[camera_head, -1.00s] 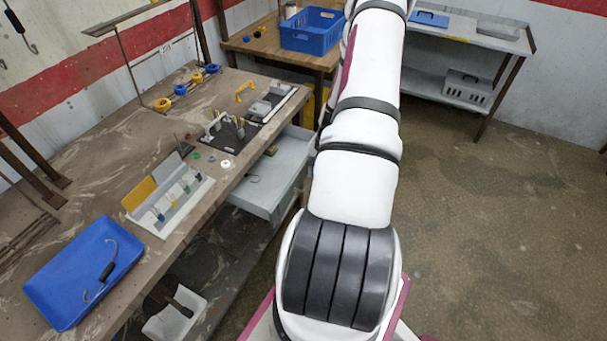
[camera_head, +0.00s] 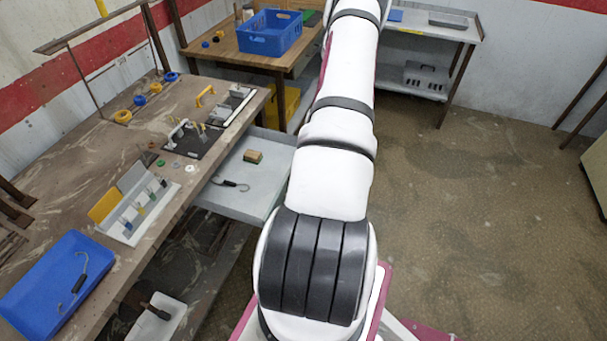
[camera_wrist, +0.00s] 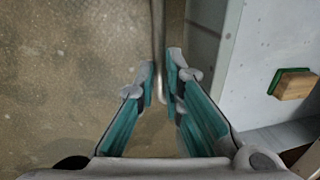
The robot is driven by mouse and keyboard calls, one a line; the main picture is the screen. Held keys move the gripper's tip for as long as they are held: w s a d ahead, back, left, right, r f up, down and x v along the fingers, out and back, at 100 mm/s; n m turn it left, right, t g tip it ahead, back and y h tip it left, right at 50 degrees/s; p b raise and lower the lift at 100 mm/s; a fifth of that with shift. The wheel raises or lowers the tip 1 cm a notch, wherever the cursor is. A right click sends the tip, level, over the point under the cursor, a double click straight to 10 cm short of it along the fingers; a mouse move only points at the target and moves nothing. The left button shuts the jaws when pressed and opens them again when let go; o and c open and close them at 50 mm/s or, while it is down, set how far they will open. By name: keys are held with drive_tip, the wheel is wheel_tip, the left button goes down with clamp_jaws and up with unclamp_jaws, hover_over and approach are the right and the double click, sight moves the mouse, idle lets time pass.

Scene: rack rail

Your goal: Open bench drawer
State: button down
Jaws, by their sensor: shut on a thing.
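The bench drawer (camera_head: 240,184) stands pulled out from under the wooden bench (camera_head: 150,215), toward the right in the head view. Inside it lie a small wooden-backed brush or block (camera_head: 253,156) and a dark-handled hook (camera_head: 231,184). In the wrist view the drawer (camera_wrist: 262,70) is on the right, with the block (camera_wrist: 295,85) inside. My gripper (camera_wrist: 160,85) is shut on the metal bar handle (camera_wrist: 158,40) along the drawer's front. In the head view my arm hides the gripper and the handle.
On the bench are a blue tray (camera_head: 35,297), a white organizer with a yellow panel (camera_head: 130,215), and a dark mat with tools (camera_head: 190,142). A blue crate (camera_head: 268,38) sits on the table behind. Open floor lies to the right.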

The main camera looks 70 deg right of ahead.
drive_tip(key=c, duration=1.7)
unclamp_jaws()
drive_tip(key=r, duration=0.4)
drive_tip(key=s+r, duration=0.1)
drive_tip(key=r, duration=0.2)
drive_tip(key=s+r, duration=0.1)
drive_tip(key=r, duration=0.3)
drive_tip(key=shift+s+r, duration=0.1)
drive_tip(key=shift+r, duration=0.25)
